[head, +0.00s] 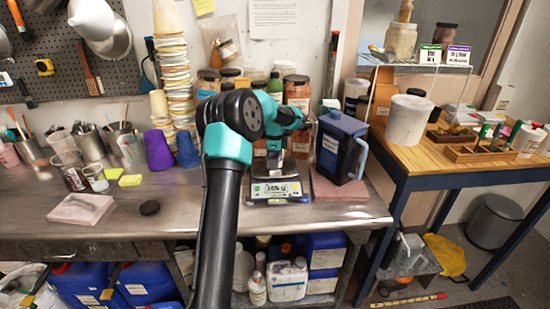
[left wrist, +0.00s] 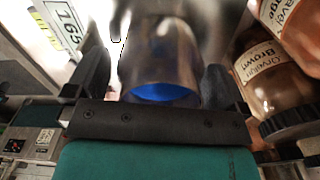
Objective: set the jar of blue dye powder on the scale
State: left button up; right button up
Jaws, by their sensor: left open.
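The scale (head: 276,190) stands on the steel bench, its lit display facing front and showing a reading that looks like 165 g. In the left wrist view its display (left wrist: 62,22) is at the upper left. The jar of blue dye powder (left wrist: 160,75) is between my left gripper's fingers, with blue showing at its lower end in that view. My left gripper (left wrist: 156,84) is open around the jar, and a gap shows on the left side. In the head view my left arm comes down over the scale and mostly hides the jar. My right gripper is not in view.
Brown-labelled jars (left wrist: 272,78) stand close on the right in the wrist view. A dark blue jug (head: 340,147) stands right of the scale on a pink slab. Stacked cups (head: 173,75) and purple and blue cups are to the left. The front-left bench has free room.

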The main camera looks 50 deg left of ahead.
pick_arm(q)
notch_tip(320, 180, up, 12)
jog(key=shift+r, duration=0.2)
dwell(0.4)
jog(key=shift+d+f, duration=0.1)
dwell(0.4)
